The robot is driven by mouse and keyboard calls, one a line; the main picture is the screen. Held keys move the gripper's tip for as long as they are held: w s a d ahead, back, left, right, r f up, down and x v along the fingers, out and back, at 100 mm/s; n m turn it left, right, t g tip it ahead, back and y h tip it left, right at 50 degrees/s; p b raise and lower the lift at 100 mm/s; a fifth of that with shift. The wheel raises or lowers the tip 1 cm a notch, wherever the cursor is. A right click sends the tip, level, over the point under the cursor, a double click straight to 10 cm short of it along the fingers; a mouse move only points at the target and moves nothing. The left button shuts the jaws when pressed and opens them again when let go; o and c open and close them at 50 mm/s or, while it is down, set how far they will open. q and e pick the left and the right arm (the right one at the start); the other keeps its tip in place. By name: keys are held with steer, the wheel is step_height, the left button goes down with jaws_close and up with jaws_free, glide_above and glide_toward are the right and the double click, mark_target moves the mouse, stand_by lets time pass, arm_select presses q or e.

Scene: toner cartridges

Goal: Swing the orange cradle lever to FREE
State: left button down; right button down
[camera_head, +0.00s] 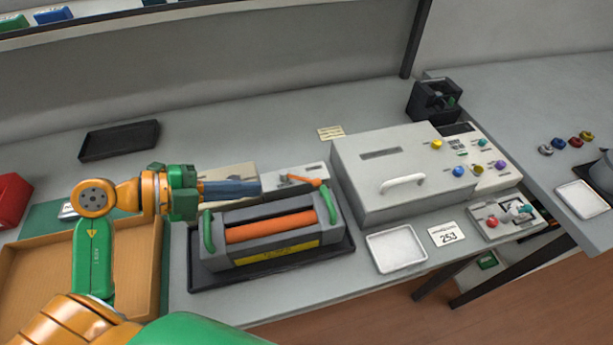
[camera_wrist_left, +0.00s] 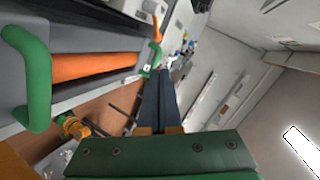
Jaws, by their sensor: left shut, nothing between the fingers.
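The orange cradle lever (camera_head: 304,180) lies on a pale panel (camera_head: 284,177) behind the drum unit, pointing right in the head view. An orange piece that looks like it shows in the wrist view (camera_wrist_left: 155,28). The grey drum unit (camera_head: 271,258) has an orange roller (camera_head: 270,227) and green handles; it sits in a black tray (camera_head: 346,246). My left gripper (camera_head: 260,187) is shut and empty, its blue-grey fingers pointing right, left of the lever with a small gap in the picture. The fingers also show in the wrist view (camera_wrist_left: 163,72). The FREE marking is not readable. My right gripper is out of view.
A large light-grey machine (camera_head: 362,190) with a handle stands right of the lever. A white tray (camera_head: 397,249) and a "253" card (camera_head: 447,233) lie before it. A cardboard-coloured tray (camera_head: 157,265) is at left.

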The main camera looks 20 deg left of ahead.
mark_target(313, 183)
arm_select(q)
steer(key=shift+s+d, duration=0.15)
steer(key=shift+d, duration=0.1)
steer(key=p+x, duration=0.1)
steer(key=x, duration=0.8)
steer(key=shift+s+d+p, duration=0.15)
steer(key=shift+d+p, duration=0.05)
steer(key=shift+p, duration=0.1)
steer(key=shift+w+f, duration=0.6)
steer(key=shift+w, duration=0.2)
steer(key=shift+w+f, duration=0.55)
steer(key=shift+w, duration=0.3)
steer(key=shift+a, duration=0.15)
